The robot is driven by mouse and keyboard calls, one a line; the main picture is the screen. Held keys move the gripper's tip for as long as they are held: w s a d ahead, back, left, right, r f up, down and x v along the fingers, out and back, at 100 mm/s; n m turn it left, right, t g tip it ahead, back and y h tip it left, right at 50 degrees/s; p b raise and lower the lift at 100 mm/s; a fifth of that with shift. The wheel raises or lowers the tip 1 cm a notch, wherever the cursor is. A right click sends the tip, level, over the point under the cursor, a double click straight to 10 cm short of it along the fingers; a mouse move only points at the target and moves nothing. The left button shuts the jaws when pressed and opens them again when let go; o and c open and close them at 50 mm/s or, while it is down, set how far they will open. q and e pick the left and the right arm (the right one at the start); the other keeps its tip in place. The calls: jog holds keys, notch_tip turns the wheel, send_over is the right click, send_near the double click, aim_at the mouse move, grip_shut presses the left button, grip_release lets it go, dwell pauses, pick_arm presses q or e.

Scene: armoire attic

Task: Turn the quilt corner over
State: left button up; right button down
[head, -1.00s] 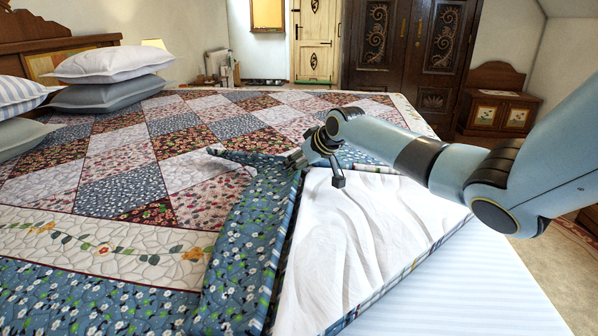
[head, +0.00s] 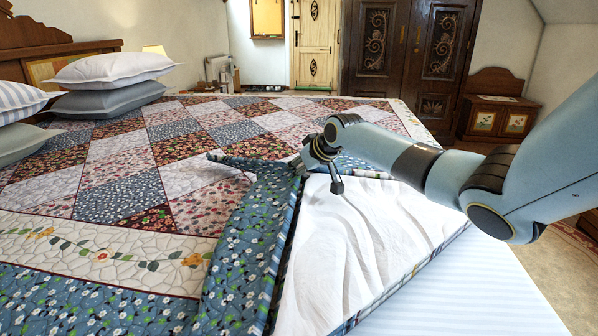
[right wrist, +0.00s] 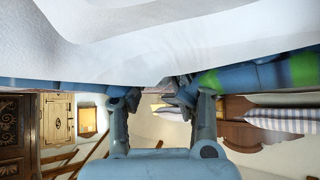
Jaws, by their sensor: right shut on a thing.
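The patchwork quilt (head: 120,190) covers the bed, with a blue floral border along its near side. Its near right corner is folded back over the quilt, so the white underside (head: 345,245) faces up. My right gripper (head: 302,165) is at the far left end of the folded part and is shut on the quilt edge. In the right wrist view the fingers (right wrist: 158,98) meet at the quilt's blue edge, with the white underside (right wrist: 150,40) spread across the top. The exact grip is partly hidden by the cloth. My left gripper is out of view.
White and grey pillows (head: 108,70) lie by the wooden headboard (head: 25,50) at left. The striped sheet (head: 455,290) is bare at the lower right. A dark wardrobe (head: 410,50) and small cabinet (head: 498,115) stand beyond the bed.

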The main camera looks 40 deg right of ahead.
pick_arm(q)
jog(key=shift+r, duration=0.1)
pick_arm(e)
jog(key=shift+r, duration=0.1)
jog(key=shift+r+p, duration=0.25)
jog(key=shift+p, duration=0.1)
jog(key=s+r+t+p, duration=0.2)
jog(key=r+p, duration=0.4)
jog(key=r, duration=0.1)
jog(key=s+r+t+p, duration=0.2)
jog(key=s+r+p, duration=0.1)
jog(key=r+p, duration=0.35)
pick_arm(q)
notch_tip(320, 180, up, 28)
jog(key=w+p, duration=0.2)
jog(key=p, duration=1.3)
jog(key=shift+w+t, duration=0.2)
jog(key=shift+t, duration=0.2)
pick_arm(e)
jog(key=s+a+r+t+h, duration=0.1)
jog(key=s+a+r+t, duration=0.1)
jog(key=s+r+t, duration=0.6)
jog(key=shift+s+a+r, duration=0.3)
jog(key=shift+s+r, duration=3.3)
jog(key=shift+s, duration=1.55)
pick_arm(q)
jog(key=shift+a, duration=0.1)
